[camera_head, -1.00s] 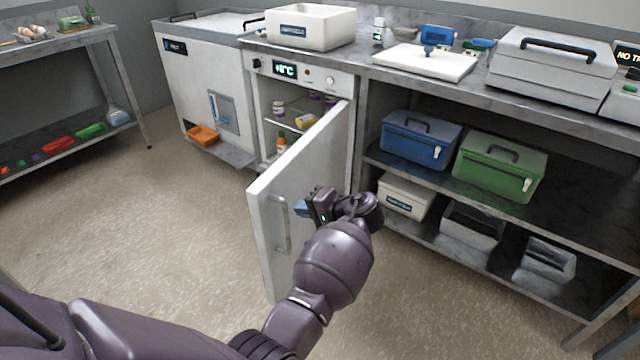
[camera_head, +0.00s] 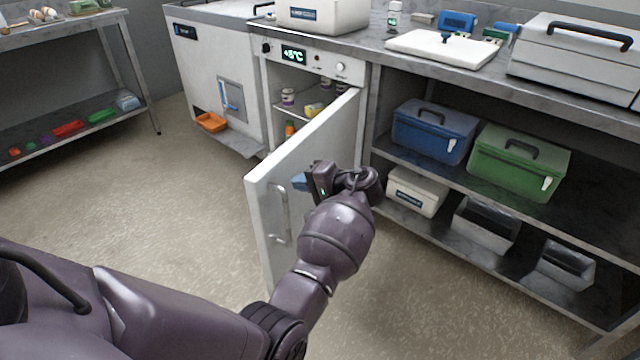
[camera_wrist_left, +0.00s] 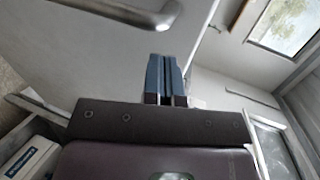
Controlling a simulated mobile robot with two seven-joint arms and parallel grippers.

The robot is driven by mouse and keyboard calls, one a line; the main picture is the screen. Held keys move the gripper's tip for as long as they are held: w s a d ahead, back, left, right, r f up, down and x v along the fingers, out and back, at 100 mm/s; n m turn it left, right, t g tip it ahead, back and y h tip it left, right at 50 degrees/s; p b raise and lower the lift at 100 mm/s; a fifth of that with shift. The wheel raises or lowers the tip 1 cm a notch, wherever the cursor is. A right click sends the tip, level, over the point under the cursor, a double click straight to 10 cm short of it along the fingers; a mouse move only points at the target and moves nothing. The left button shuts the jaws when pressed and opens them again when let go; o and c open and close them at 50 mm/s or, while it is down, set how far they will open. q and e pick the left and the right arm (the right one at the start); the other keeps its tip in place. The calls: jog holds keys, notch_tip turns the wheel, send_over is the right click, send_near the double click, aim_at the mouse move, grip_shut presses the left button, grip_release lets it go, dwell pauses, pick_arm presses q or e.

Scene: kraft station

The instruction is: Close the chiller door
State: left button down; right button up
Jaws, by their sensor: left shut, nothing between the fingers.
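The chiller door (camera_head: 325,140) is white and stands wide open, swung out from the chiller cabinet (camera_head: 318,74) under the counter. Its grey bar handle (camera_head: 279,214) is on the face turned toward me, near the free edge. It also shows in the left wrist view as a bar (camera_wrist_left: 115,8) at the top. My left gripper (camera_head: 301,182) is in front of this face, right of the handle and not around it. Its blue fingers (camera_wrist_left: 165,78) are shut and empty, pointing at the door panel; I cannot tell whether they touch it. My right gripper is out of view.
The chiller holds several small jars and bottles. Right of the door, open shelves carry a blue cooler (camera_head: 433,133), a green cooler (camera_head: 519,163) and a white box (camera_head: 415,192). An orange tray (camera_head: 211,122) sits left of the chiller. The floor left of the door is clear.

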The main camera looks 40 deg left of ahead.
aim_at(277, 175)
pick_arm(q)
jog(key=shift+s+a+b, duration=0.2)
jog(key=shift+a+b, duration=0.1)
jog(key=shift+a, duration=1.9)
jog(key=shift+a, duration=0.1)
